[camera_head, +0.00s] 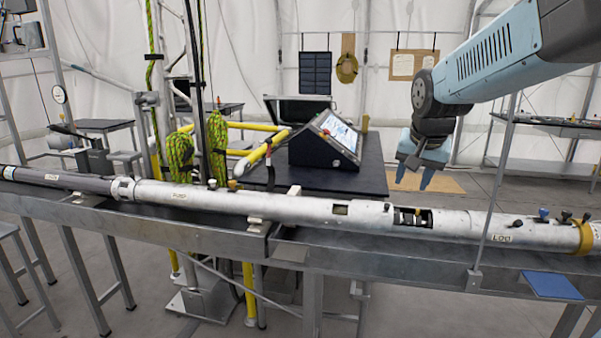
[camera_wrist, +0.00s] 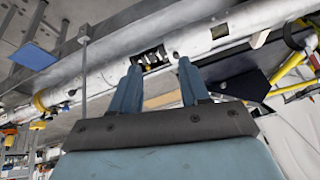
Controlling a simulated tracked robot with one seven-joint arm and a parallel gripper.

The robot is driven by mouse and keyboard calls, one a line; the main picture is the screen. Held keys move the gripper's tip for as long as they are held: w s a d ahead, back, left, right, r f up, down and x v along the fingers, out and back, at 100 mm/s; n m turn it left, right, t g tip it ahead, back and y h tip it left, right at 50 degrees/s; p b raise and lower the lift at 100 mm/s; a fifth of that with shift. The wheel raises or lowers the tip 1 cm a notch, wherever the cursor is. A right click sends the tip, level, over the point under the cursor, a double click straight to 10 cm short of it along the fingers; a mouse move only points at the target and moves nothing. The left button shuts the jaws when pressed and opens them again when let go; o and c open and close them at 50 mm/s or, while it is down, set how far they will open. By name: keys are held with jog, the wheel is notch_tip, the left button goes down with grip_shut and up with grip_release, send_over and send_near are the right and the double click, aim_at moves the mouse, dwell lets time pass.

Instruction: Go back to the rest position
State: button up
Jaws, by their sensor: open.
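My gripper (camera_head: 413,178) hangs from my blue arm at the right of the head view, fingers pointing down. It is open and empty, above and behind the long silver tube (camera_head: 290,206). In the wrist view, its two blue fingers (camera_wrist: 158,75) stand apart with nothing between them. The tube's open window (camera_head: 412,217), with small parts inside, lies just beyond the fingertips in that view. I cannot tell the exact gap between fingertips and tube.
The tube rests on a long metal bench (camera_head: 340,252). Behind it, a black case with a screen (camera_head: 335,138) stands on a dark table (camera_head: 375,178). Yellow-green ropes (camera_head: 217,145) hang at the left. A thin upright rod (camera_head: 494,190) stands in front of the tube at right. A blue pad (camera_head: 551,286) sits at the bench's front.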

jog(key=s+a+f+n, duration=0.1)
jog(key=s+n, duration=0.3)
jog(key=s, duration=1.4)
jog(key=shift+s+a+f+n+y, duration=0.3)
jog(key=shift+s+f+n, duration=0.1)
jog(key=shift+f, duration=0.15)
